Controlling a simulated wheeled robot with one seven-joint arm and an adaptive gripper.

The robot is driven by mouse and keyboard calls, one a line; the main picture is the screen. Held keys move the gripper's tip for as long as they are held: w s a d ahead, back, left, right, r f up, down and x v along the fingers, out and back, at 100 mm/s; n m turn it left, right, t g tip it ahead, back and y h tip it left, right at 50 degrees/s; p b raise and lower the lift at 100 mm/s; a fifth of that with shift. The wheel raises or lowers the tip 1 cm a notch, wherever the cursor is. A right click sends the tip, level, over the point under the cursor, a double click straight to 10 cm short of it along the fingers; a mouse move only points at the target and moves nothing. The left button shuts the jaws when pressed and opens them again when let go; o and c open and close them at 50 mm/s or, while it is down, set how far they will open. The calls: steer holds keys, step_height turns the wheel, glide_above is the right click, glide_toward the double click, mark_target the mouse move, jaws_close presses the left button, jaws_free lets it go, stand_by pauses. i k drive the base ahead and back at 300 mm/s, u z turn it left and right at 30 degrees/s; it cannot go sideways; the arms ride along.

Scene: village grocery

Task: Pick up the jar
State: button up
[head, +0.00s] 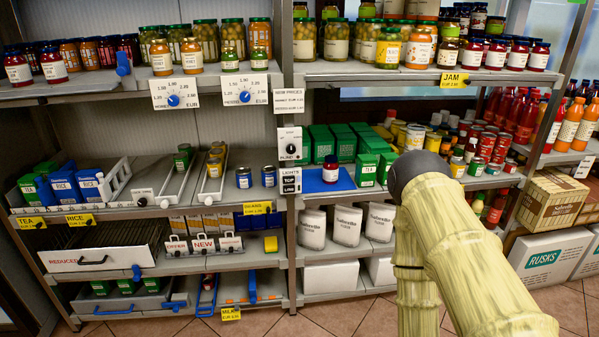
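A single small jar (330,169) with dark red contents and a white label stands upright on a blue mat (314,184) on the middle shelf. Many other jars stand on the upper shelf, among them red ones (494,55) above the yellow JAM tag and orange ones (418,48) beside them. More red jars (53,66) stand at the upper left. My arm rises from the lower right, to the right of the jar on the blue mat. My gripper is not in view. Nothing held can be seen.
Green boxes (366,170) stand close to the right of the mat, with more behind it. Cans (458,167) fill the shelf behind my arm.

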mark_target(331, 166)
steer(key=u, duration=1.7)
steer(key=i, duration=1.35)
steer(key=z, duration=1.1)
